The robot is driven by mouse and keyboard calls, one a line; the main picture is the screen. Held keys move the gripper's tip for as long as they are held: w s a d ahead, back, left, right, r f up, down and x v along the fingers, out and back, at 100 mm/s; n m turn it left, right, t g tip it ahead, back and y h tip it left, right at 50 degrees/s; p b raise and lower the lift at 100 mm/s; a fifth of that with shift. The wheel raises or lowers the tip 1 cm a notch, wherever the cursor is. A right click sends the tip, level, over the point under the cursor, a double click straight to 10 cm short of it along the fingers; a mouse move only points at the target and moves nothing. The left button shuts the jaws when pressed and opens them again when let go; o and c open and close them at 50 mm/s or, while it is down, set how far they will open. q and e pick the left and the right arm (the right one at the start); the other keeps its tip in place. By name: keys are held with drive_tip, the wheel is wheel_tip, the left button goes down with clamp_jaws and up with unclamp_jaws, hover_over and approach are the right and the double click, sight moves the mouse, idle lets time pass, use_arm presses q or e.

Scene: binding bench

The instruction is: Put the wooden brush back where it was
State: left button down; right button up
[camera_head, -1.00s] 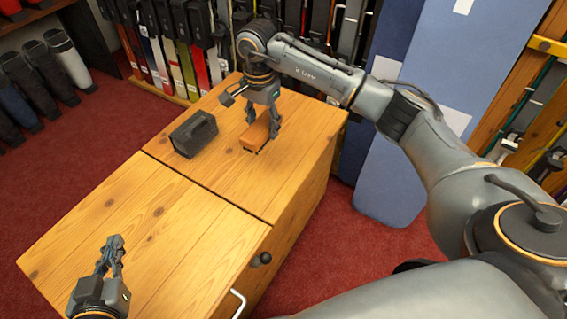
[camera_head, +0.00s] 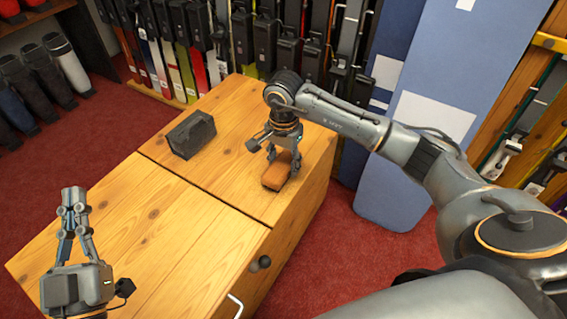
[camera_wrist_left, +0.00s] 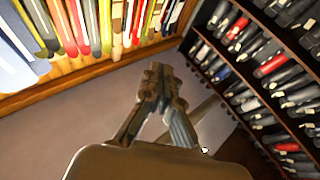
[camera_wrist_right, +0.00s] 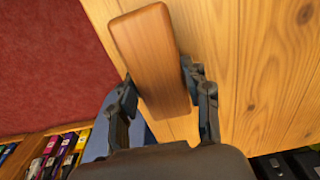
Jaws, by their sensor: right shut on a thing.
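The wooden brush (camera_head: 276,176), a reddish-brown block with rounded ends, is near the right edge of the wooden bench (camera_head: 215,105) in the head view. My right gripper (camera_head: 284,158) is shut on it from above. In the right wrist view the brush (camera_wrist_right: 152,50) sits between my two fingers and sticks out well beyond them. I cannot tell whether its underside touches the bench top; its bristles are hidden. My left gripper (camera_head: 73,196) is over the bench's near left part, fingertips together and empty. It also shows shut in the left wrist view (camera_wrist_left: 158,80).
A dark grey block-shaped thing (camera_head: 191,134) stands on the bench left of the brush. The bench top between them and toward the near end is clear. Racks of skis (camera_head: 205,45) stand behind the bench, with blue panels (camera_head: 405,165) to the right.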

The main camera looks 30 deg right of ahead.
drive_tip(key=o, duration=1.2)
